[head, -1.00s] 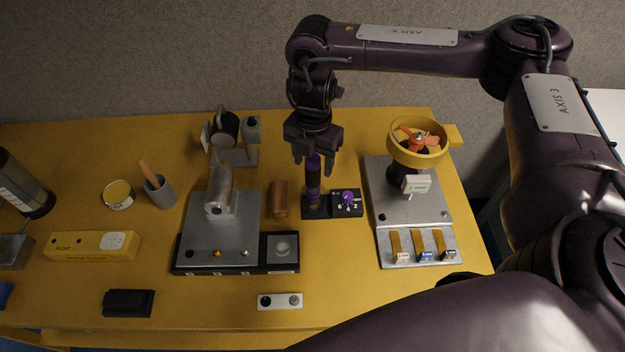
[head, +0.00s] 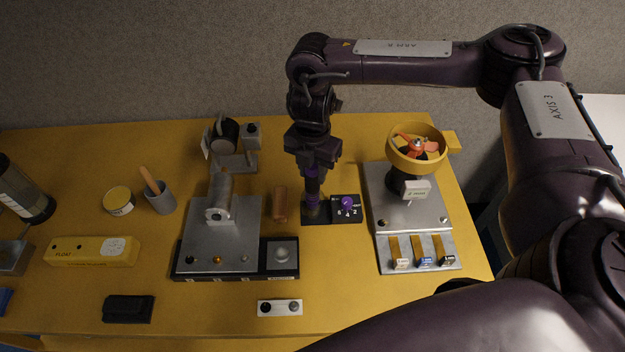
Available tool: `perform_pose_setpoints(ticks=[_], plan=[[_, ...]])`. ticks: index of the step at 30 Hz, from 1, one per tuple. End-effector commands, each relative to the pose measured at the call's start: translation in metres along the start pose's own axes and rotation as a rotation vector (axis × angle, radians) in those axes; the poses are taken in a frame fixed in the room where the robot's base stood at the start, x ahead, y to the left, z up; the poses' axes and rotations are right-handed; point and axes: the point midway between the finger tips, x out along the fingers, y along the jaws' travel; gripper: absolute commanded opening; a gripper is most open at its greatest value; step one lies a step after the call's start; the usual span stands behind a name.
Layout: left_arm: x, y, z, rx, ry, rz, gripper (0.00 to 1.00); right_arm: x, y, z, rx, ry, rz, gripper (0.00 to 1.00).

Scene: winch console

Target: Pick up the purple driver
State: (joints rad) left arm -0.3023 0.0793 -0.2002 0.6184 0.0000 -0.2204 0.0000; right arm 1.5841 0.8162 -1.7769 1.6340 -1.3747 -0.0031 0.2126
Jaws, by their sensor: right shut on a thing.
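The purple driver (head: 312,188) stands upright in its dark base, which has a purple dial (head: 347,202) with numbers on its right half. My right gripper (head: 313,172) comes down from above and is shut on the upper part of the driver. The fingers hide part of its upper end. The driver's lower end is still at the base's round holder (head: 312,210); I cannot tell whether it is lifted at all. My left gripper is not in view.
A grey winch console (head: 222,245) and a brown block (head: 280,204) stand left of the driver. A plate with a yellow-ringed fan (head: 418,150) and several levers stands to the right. A yellow float box (head: 92,250) lies far left.

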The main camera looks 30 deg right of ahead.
Motion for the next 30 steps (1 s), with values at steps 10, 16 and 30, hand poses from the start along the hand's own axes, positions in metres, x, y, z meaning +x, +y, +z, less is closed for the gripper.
perform_pose_setpoints(ticks=[10, 16, 30], plan=[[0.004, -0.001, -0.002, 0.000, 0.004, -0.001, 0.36, -0.024, 0.002, 0.000, -0.001, -0.001, 0.006, 0.02], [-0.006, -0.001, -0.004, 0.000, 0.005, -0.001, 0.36, -0.065, 0.002, 0.001, -0.002, -0.005, 0.007, 0.02], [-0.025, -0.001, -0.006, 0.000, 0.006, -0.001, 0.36, -0.171, 0.001, 0.001, -0.002, -0.006, 0.005, 0.02]])
